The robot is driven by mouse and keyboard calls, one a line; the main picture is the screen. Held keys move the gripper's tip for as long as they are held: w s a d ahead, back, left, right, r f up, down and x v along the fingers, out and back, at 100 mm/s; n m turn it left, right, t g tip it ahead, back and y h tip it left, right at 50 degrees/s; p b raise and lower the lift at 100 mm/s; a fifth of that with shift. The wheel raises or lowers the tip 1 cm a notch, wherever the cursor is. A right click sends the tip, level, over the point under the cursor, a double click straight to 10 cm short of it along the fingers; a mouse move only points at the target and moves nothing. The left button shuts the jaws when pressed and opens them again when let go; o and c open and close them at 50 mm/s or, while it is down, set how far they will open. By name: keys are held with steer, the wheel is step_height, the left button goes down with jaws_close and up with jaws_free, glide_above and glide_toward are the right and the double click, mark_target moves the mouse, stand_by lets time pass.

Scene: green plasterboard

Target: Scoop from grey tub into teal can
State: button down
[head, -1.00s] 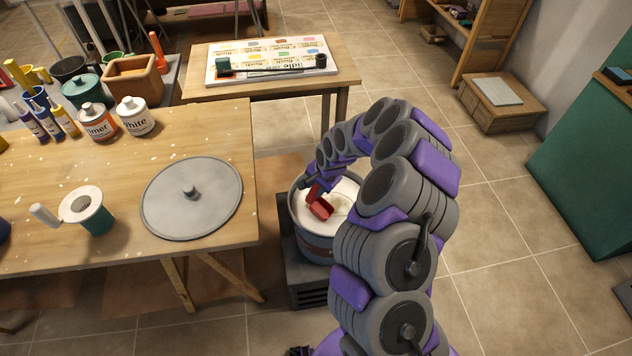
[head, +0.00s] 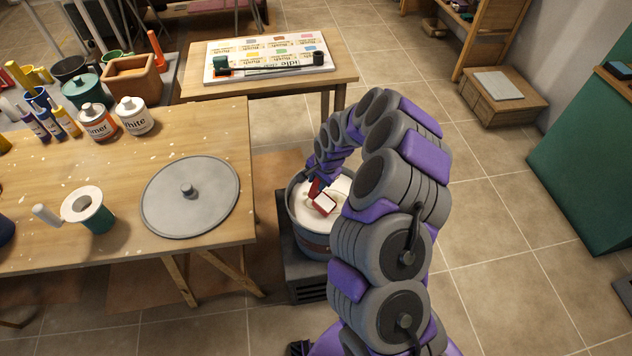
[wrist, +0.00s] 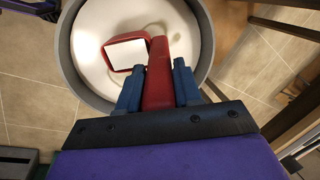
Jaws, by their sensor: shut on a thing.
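The grey tub (head: 312,240) stands on a dark crate beside the table and holds white material; its rim also shows in the wrist view (wrist: 66,50). My gripper (wrist: 158,84) is shut on the handle of a red scoop (wrist: 110,62). The scoop (head: 323,203) is over the tub's opening, its bowl filled with flat white material. I cannot tell how far it is above the surface. The teal can (head: 98,221) stands on the table to the left, with a white funnel-like ring (head: 82,204) on top.
A round grey lid (head: 190,205) lies on the wooden table (head: 200,130), between can and tub. A white stick-like handle (head: 45,214) is beside the can. Bottles (head: 135,120) stand at the back. A second table (head: 200,95) is behind.

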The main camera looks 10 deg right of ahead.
steer(key=shift+r+p, duration=0.3)
steer(key=shift+r, duration=0.35)
steer(key=shift+a+r+g+h+p, duration=0.2)
steer(key=shift+a+r+p, duration=0.15)
steer(key=shift+r, duration=0.15)
steer(key=shift+a+r+g+h+p, duration=0.1)
steer(key=shift+a+r+g+p, duration=0.15)
steer(key=shift+r, duration=0.25)
steer(key=shift+d+r+p, duration=0.25)
steer(key=shift+r+p, duration=0.1)
steer(key=shift+r, duration=0.35)
steer(key=shift+d+r+p, duration=0.25)
steer(key=shift+r+p, duration=0.1)
steer(key=shift+r, duration=0.3)
steer(key=shift+a+r+g+h+p, duration=0.2)
steer(key=shift+r+g+p, duration=0.1)
steer(key=shift+r, duration=0.25)
steer(key=shift+a+r+g+h+p, duration=0.15)
steer(key=shift+r+h+p, duration=0.1)
steer(key=shift+r, duration=0.25)
steer(key=shift+d+r+p, duration=0.15)
steer(key=shift+r+p, duration=0.3)
steer(key=shift+r, duration=0.7)
